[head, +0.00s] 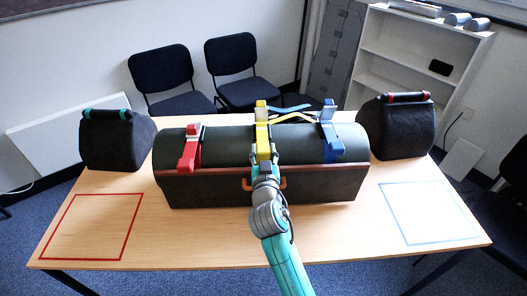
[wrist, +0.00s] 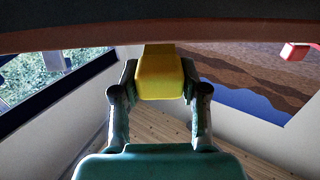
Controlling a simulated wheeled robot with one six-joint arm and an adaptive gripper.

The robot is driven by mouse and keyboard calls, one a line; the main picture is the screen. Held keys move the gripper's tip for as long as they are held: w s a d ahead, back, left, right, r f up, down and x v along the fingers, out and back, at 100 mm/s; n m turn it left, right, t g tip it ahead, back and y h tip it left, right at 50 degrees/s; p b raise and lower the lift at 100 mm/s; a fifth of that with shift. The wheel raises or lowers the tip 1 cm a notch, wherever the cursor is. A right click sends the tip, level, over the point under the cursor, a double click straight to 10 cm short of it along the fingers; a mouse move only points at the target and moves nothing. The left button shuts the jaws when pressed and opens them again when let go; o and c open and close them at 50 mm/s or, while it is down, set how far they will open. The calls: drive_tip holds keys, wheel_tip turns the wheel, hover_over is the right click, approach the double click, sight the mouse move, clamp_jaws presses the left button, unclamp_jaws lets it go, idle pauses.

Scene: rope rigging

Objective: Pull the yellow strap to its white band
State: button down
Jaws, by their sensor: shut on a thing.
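The yellow strap (head: 263,139) runs over the top of a dark green roll in the middle of the table and down its front. My gripper (head: 264,168) is at the strap's front end, low before the roll. In the wrist view my gripper (wrist: 160,78) is shut on the yellow end piece (wrist: 161,83), one finger on each side. A yellow buckle (head: 261,106) stands on top of the roll. I cannot make out a white band on the strap in either view.
A red strap (head: 188,158) lies left of the yellow one and a blue strap (head: 331,143) right. An orange handle (head: 283,184) is beside my gripper. Dark bags stand left (head: 117,145) and right (head: 401,130). The table's front corners, with red and light-blue outlines, are clear.

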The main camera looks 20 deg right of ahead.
drive_tip(key=v, duration=0.4)
drive_tip(key=shift+s+a, duration=0.1)
drive_tip(key=shift+s, duration=0.15)
drive_tip(key=c, duration=0.6)
unclamp_jaws()
approach(264, 156)
drive_tip(key=v, duration=0.5)
